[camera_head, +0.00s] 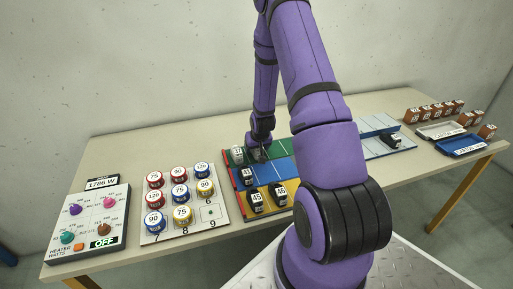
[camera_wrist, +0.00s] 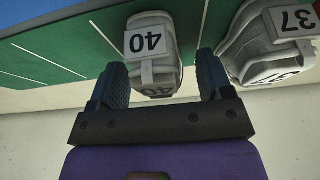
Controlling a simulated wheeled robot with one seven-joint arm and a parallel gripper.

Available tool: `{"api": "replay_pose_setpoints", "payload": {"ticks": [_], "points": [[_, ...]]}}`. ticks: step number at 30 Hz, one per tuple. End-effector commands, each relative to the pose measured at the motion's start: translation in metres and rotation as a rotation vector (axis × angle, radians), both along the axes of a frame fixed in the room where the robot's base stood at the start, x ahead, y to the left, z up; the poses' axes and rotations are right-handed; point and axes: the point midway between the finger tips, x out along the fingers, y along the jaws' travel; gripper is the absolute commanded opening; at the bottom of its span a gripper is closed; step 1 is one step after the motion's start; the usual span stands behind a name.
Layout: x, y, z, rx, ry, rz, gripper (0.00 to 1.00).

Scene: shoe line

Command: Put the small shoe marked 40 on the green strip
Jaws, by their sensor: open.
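The small grey-white shoe marked 40 (camera_wrist: 160,62) is at the green strip (camera_wrist: 60,50) in the wrist view and appears to rest on it. My gripper (camera_wrist: 162,82) is open, with one finger on each side of this shoe. A narrow gap shows at the right finger; whether the left finger touches is unclear. In the head view my gripper (camera_head: 260,156) is down at the left part of the green strip (camera_head: 281,147), and it mostly hides the shoe there.
A white shoe marked 37 (camera_wrist: 268,45) stands close beside the right finger; it also shows in the head view (camera_head: 237,154). The blue strip (camera_head: 272,172) and yellow strip with dark shoes (camera_head: 257,203) lie nearer. The green strip is clear to the right.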

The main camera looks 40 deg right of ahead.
Motion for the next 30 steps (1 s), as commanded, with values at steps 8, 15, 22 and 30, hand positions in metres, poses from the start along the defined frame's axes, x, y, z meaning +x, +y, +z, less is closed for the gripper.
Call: {"api": "replay_pose_setpoints", "payload": {"ticks": [8, 15, 22, 30], "points": [[-0.003, 0.001, 0.013, -0.001, -0.003, 0.0, 0.73], [-0.016, 0.008, 0.049, -0.001, -0.003, 0.0, 0.73], [-0.029, 0.014, 0.083, -0.001, -0.003, 0.0, 0.73], [-0.04, 0.019, 0.109, 0.0, -0.001, -0.001, 0.73]]}}
